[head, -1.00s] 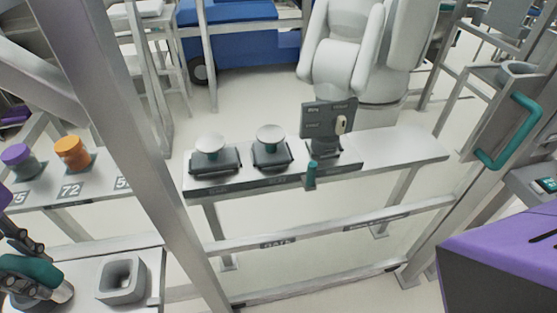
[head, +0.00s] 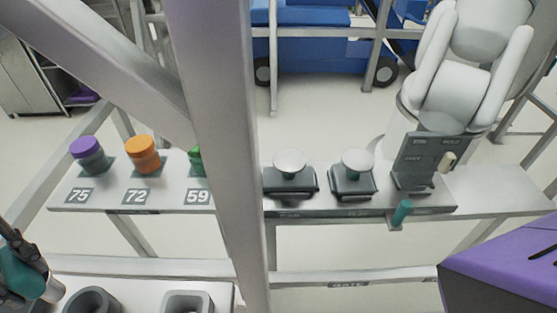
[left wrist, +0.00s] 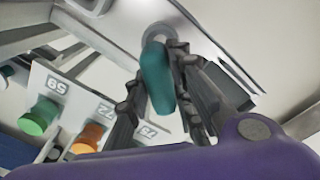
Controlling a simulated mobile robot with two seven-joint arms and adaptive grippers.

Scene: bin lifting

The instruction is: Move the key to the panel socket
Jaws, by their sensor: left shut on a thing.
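My left gripper (head: 18,255) is at the left edge of the head view, shut on a teal-handled piece that I take to be the key (head: 22,282). In the left wrist view, the key (left wrist: 157,76) sits between the dark fingers, with a grey rounded end beyond them. The dark grey panel (head: 416,165) stands upright on the shelf at the right, with small labels and a beige knob. I cannot make out its socket. The gripper and key are far left of the panel. My right gripper is not in view.
A thick grey post (head: 232,150) stands between the key and the panel. Purple (head: 88,152) and orange (head: 143,152) capped jars stand left. Round (head: 90,300) and square (head: 187,302) grey holders are below.

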